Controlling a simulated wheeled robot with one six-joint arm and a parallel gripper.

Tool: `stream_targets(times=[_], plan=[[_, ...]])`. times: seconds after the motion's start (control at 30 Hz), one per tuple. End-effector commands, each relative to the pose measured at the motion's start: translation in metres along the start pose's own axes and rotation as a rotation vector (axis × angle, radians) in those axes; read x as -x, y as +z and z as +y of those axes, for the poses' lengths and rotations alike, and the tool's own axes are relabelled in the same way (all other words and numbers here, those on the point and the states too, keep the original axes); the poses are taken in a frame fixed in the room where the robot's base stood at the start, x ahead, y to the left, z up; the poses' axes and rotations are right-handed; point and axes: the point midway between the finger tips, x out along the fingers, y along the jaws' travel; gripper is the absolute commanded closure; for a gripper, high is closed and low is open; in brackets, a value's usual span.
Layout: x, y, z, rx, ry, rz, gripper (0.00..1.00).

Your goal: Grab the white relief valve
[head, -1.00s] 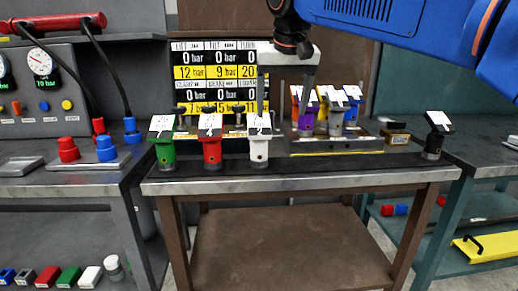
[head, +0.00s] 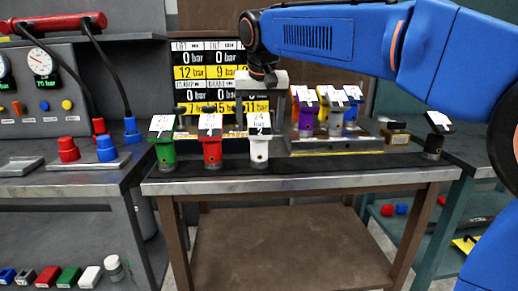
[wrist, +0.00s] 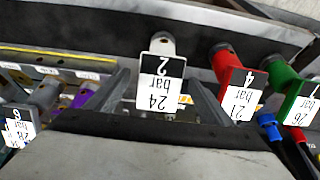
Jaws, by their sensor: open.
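The white relief valve (head: 258,152) stands upright on the dark strip at the front of the brown bench, with a white tag reading 2 and 24 bar. My gripper (head: 264,108) is open and empty, above and behind the valve in the head view. In the wrist view, the white valve (wrist: 163,44) and its tag appear between the two spread fingers of my gripper (wrist: 160,82). I see no contact. The fingertips are partly hard to make out in the head view.
A red valve (head: 212,150) and a green valve (head: 165,152) stand to the left of the white one. Several purple, grey and other valves (head: 306,118) stand in a rack behind right. A black valve (head: 433,145) stands at the right end.

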Motion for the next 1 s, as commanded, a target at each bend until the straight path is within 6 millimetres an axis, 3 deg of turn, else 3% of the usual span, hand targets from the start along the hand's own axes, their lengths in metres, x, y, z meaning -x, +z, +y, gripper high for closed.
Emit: stream_targets(times=[0.1, 0.37, 0.7, 0.97, 1.0], plan=[[-0.013, 0.000, 0.000, 0.000, 0.000, -0.001, 0.25], [-0.025, -0.001, 0.000, 0.000, 0.000, 0.000, 0.25], [-0.067, -0.002, -0.001, 0.000, 0.001, -0.001, 0.25], [-0.071, -0.003, -0.001, 0.000, 0.000, 0.001, 0.25], [-0.071, -0.003, -0.001, 0.000, 0.000, 0.001, 0.30]])
